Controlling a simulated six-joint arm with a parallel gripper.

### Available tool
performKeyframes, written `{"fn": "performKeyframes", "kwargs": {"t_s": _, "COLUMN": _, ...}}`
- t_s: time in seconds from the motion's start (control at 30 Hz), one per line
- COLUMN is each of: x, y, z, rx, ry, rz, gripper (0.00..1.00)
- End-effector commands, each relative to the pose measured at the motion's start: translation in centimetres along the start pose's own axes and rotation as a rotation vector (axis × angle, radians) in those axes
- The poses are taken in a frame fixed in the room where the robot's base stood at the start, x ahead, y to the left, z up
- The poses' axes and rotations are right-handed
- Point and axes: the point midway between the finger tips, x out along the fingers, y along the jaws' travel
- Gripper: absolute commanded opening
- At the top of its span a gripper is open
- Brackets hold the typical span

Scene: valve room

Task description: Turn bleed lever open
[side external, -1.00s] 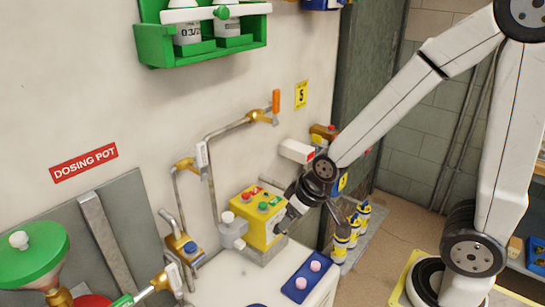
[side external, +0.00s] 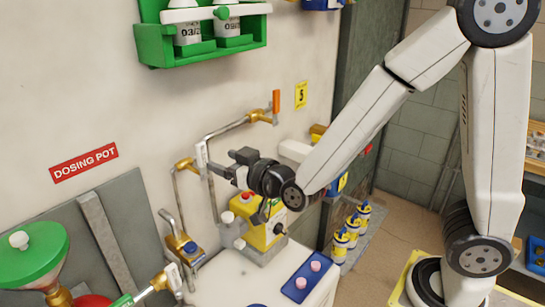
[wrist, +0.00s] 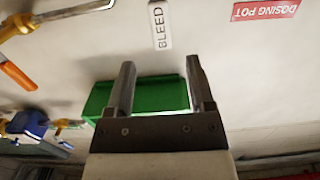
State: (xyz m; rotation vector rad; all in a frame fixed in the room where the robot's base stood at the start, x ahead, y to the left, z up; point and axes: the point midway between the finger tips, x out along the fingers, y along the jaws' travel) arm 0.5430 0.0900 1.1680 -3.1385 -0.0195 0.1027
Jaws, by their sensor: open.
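The bleed lever (side external: 202,156) is a white bar on a brass valve (side external: 185,163) on the wall pipe, standing about upright. It also shows in the wrist view at the top, lettered BLEED (wrist: 160,25). My gripper (side external: 218,168) is just right of the lever in the side view, pointing at the wall. In the wrist view my gripper's fingers (wrist: 160,72) are spread and empty. The lever lies beyond their tips, in line with the gap, not between them. The side view does not show how far apart lever and fingertips are.
A valve with an orange lever (side external: 276,101) is at upper right. A green bottle shelf (side external: 150,45) hangs above. A blue tray (side external: 300,290) lies on the bench.

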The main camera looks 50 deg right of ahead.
Motion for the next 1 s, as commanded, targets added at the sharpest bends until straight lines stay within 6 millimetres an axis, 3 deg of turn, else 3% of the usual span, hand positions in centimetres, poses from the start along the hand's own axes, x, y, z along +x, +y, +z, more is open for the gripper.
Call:
{"fn": "performKeyframes", "kwargs": {"t_s": 0.17, "x": 0.0, "y": -0.2, "z": -0.9, "rx": -0.001, "ry": 0.062, "rz": 0.012, "gripper": 0.69}}
{"fn": "performKeyframes", "kwargs": {"t_s": 0.57, "x": 0.7, "y": -0.2, "z": -1.1, "rx": -0.001, "ry": 0.067, "rz": 0.013, "gripper": 0.69}}
{"fn": "performKeyframes", "kwargs": {"t_s": 1.0, "x": 5.1, "y": -0.2, "z": -1.3, "rx": -0.002, "ry": 0.064, "rz": 0.012, "gripper": 0.69}}
